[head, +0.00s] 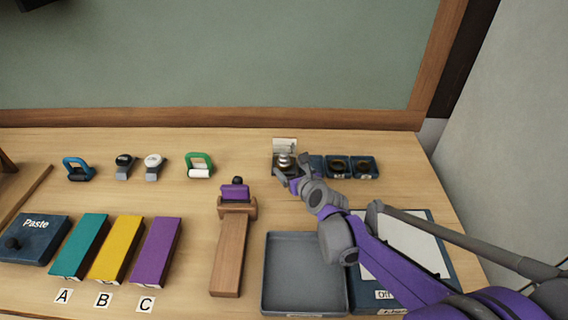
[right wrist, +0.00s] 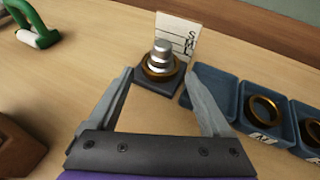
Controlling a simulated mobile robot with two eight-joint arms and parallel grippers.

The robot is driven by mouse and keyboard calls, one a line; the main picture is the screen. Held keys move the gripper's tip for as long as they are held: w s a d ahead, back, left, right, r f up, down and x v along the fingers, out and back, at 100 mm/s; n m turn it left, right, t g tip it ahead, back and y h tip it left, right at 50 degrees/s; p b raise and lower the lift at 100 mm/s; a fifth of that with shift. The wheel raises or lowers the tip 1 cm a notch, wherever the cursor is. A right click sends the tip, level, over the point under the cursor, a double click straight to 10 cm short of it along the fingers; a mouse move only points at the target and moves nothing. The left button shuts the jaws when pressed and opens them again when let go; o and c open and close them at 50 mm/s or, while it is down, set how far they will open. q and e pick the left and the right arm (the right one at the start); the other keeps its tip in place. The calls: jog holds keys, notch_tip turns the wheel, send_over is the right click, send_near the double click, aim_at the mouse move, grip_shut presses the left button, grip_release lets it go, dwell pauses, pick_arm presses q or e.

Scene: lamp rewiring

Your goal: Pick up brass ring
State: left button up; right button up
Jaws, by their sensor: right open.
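A brass ring (right wrist: 159,70) sits low around a stepped silver post (right wrist: 161,50) on a dark square base (right wrist: 158,84), in the right wrist view. Another brass ring (right wrist: 263,109) lies in a blue tray to the right, and part of one more shows in the tray at the right edge. My right gripper (right wrist: 159,76) is open, its fingertips on either side of the post's base with nothing held. In the head view my right gripper (head: 290,178) is in front of the post (head: 284,160) and partly hides its base. My left gripper is out of view.
A white size card (right wrist: 177,36) stands behind the post. Small blue trays (head: 364,178) stand to its right. Wood is clear between clamp and post.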

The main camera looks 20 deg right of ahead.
aim_at(286, 163)
jog(key=x, duration=0.4)
jog(key=shift+w+d+r, duration=0.1)
jog(key=shift+w, duration=0.15)
jog(key=shift+c, duration=0.2)
jog(key=c, duration=1.1)
notch_tip(286, 163, up, 10)
jog(key=shift+s+p, duration=0.15)
jog(key=shift+p, duration=0.4)
